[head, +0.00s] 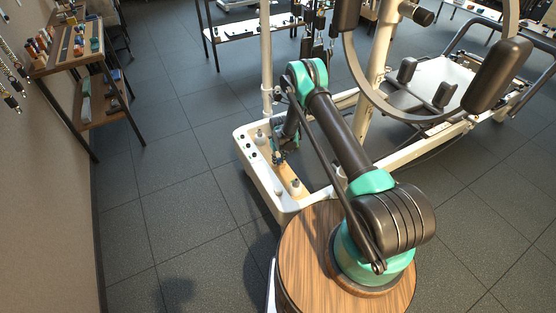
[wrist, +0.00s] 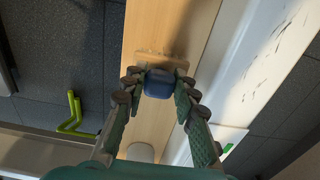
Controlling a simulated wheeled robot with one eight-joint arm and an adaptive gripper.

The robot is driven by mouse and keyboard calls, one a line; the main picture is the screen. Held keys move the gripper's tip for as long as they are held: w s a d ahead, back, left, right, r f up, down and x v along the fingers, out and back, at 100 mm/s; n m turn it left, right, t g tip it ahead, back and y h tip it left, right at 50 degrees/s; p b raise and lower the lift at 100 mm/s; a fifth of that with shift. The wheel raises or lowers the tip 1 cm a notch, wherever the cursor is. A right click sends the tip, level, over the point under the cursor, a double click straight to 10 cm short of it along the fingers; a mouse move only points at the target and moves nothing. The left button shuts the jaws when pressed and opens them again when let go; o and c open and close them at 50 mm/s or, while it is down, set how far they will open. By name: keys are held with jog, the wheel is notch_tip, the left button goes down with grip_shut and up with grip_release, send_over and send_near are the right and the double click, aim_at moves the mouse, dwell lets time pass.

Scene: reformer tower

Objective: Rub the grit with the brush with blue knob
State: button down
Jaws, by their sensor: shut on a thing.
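My gripper (wrist: 160,82) is shut on the blue knob (wrist: 158,84) of the brush, one finger on each side. The brush's tan block (wrist: 160,60) shows just beyond the knob, over a pale wooden board (wrist: 148,25). Whether its underside touches the board is hard to tell. Faint dark specks, perhaps the grit (wrist: 174,52), show along the block's far edge; the brush may hide more. In the head view my gripper (head: 279,156) is low over the board on the white base; the brush is too small to make out there.
The white base (head: 283,205) carries pale knobbed pieces (head: 296,186) near the board. Dark marks (wrist: 266,68) show on the white surface at right in the wrist view. A frame post (head: 266,60) stands behind my gripper. A wooden shelf (head: 95,62) stands at left; floor between is clear.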

jog(key=shift+s+d+r, duration=0.1)
jog(key=shift+s+d, duration=0.3)
jog(key=shift+s, duration=0.2)
jog(key=shift+w+a, duration=0.45)
jog(key=shift+w, duration=0.25)
jog(key=shift+w+a, duration=0.45)
jog(key=shift+w, duration=0.2)
jog(key=shift+s+d, duration=0.45)
jog(key=shift+s, duration=0.25)
jog(key=shift+s+d, duration=0.45)
jog(key=shift+s, duration=0.2)
jog(key=shift+w+a, duration=0.45)
jog(key=shift+w, duration=0.25)
jog(key=shift+w+a, duration=0.45)
jog(key=shift+w, duration=0.2)
jog(key=shift+r, duration=2.9)
